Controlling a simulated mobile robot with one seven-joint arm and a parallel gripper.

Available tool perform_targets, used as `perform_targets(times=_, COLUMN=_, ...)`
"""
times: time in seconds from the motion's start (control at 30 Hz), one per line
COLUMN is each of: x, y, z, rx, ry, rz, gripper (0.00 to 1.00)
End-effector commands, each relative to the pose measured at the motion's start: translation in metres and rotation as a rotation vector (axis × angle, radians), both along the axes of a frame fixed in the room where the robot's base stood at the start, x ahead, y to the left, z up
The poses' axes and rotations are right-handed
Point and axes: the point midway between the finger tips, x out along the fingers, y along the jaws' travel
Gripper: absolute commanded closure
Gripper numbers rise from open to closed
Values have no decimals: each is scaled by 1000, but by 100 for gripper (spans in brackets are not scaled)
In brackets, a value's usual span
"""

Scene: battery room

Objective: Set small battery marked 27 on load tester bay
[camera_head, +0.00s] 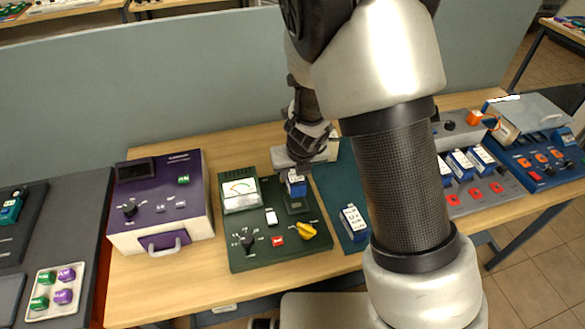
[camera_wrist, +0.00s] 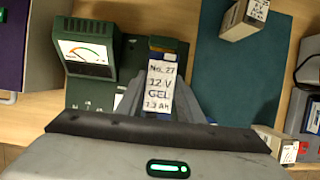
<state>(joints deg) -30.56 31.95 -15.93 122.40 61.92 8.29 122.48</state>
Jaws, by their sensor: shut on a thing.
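The small battery marked 27 (camera_wrist: 160,88), blue with a white label reading "No. 27 12 V GEL", is between the fingers of my gripper (camera_wrist: 160,100) in the wrist view. In the head view the battery (camera_head: 297,186) shows under my gripper (camera_head: 295,175), which is shut on it. The dark green load tester (camera_head: 262,258) has a needle meter (camera_head: 240,194), a black knob and a yellow knob. Its bay (camera_head: 297,208) is a dark square pad at the upper right, partly hidden. The battery is over the far part of this bay; whether it touches cannot be told.
A white-labelled battery (camera_head: 353,222) stands on a dark green mat (camera_head: 340,190) right of the tester. A purple analyzer (camera_head: 160,200) stands at left. A grey unit (camera_head: 480,185) with several batteries and a blue unit (camera_head: 550,160) are at right. Bare table (camera_head: 180,285) lies in front.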

Motion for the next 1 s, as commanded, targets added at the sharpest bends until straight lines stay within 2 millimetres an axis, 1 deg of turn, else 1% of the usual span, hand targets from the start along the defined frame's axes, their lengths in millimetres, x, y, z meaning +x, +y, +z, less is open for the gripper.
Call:
perform_targets(times=0.53, x=1, y=1, z=-49, rx=1, ry=-3, rz=2, gripper=100)
perform_targets(times=0.7, x=1, y=1, z=-54, rx=1, ry=-3, rz=1, gripper=100)
perform_targets(times=1.0, x=1, y=1, z=-54, rx=1, ry=-2, rz=1, gripper=100)
